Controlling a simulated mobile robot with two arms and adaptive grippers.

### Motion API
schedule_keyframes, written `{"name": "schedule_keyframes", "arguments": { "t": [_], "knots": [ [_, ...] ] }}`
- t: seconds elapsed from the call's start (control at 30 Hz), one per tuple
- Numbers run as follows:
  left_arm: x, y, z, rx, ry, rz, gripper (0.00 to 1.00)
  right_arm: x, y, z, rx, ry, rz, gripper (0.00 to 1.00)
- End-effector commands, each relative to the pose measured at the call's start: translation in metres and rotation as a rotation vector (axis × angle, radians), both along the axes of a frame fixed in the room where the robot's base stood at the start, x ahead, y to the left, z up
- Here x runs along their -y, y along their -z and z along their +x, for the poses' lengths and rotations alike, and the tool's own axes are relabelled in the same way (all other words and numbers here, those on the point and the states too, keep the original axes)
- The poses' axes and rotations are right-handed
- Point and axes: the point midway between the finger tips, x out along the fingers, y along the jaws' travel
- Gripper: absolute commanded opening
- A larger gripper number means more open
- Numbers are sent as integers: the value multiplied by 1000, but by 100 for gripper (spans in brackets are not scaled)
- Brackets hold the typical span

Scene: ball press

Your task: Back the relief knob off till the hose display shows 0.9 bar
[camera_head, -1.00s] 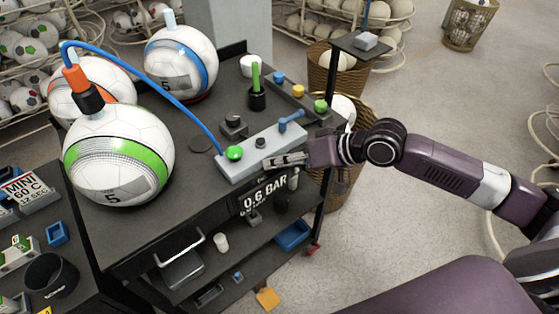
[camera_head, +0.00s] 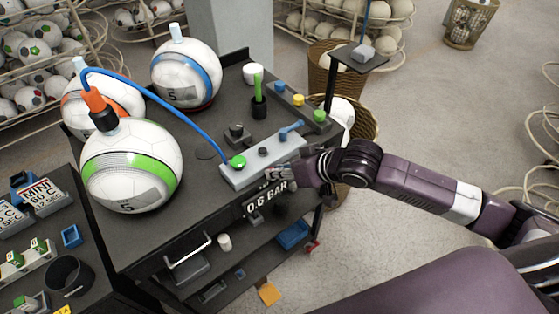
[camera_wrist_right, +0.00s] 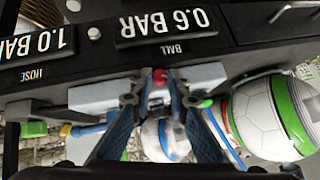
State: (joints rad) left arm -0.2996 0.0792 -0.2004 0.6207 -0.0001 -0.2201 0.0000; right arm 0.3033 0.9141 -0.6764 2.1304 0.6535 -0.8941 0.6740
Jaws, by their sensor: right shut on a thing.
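My right gripper (camera_head: 277,173) is at the front side of the grey valve block (camera_head: 240,176) on the cart. In the right wrist view my fingertips (camera_wrist_right: 160,84) close around a small red knob (camera_wrist_right: 159,74), which shows between them. The hose display (camera_wrist_right: 38,46) reads 1.0 BAR in that view, where the picture is upside down. The blue hose (camera_head: 165,103) runs from the block to the ball with the green band (camera_head: 130,168). My left gripper is out of view.
The block's top carries a green button (camera_head: 237,161) and a blue lever (camera_head: 290,130). A green-handled tool in a black cup (camera_head: 259,105) and a white cup (camera_head: 252,73) stand behind. Two more balls crowd the cart's left side. Wicker baskets stand beyond the right edge.

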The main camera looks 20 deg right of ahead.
Motion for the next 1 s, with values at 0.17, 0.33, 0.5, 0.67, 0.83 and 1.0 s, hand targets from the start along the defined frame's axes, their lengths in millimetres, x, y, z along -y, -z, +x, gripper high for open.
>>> {"name": "schedule_keyframes", "arguments": {
  "t": [0.17, 0.33, 0.5, 0.67, 0.83, 1.0],
  "knots": [
    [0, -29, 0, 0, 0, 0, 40, -7, -6, -3, 54, -2, -153, 0],
    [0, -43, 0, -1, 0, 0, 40, -10, -4, -4, 109, -3, -306, 0],
    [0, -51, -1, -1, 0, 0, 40, -12, -1, -5, 162, -3, -456, 0],
    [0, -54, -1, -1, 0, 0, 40, -14, 1, -6, 210, -2, -583, 0],
    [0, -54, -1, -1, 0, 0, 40, -16, 3, -6, 251, -3, -694, 0],
    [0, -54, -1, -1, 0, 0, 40, -16, 4, -6, 278, -2, -771, 0]
  ]
}}
